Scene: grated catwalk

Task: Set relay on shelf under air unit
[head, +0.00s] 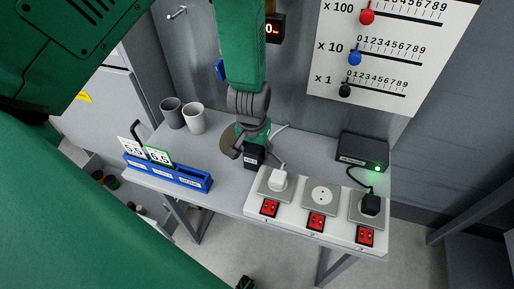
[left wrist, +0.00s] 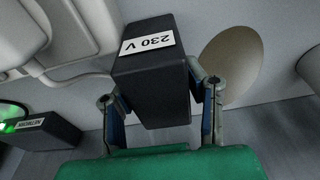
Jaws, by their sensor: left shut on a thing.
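A black box labelled 230 V (head: 254,158) is between the fingers of my left gripper (head: 247,145). In the left wrist view the same box (left wrist: 158,85) sits between the two fingers of the gripper (left wrist: 160,95), with its white label showing. My left gripper is shut on this box, over the grey table (head: 220,205). I cannot tell whether the box touches the table top. No label names a relay, and I cannot make out an air unit or a shelf under one.
A socket strip (head: 289,217) with a white plug (head: 278,182) and a black plug (head: 371,204) lies along the front. A network box (head: 362,149) stands right. Two cups (head: 194,119) and a blue card rack (head: 168,174) stand left. A round brown patch (head: 227,142) lies behind the gripper.

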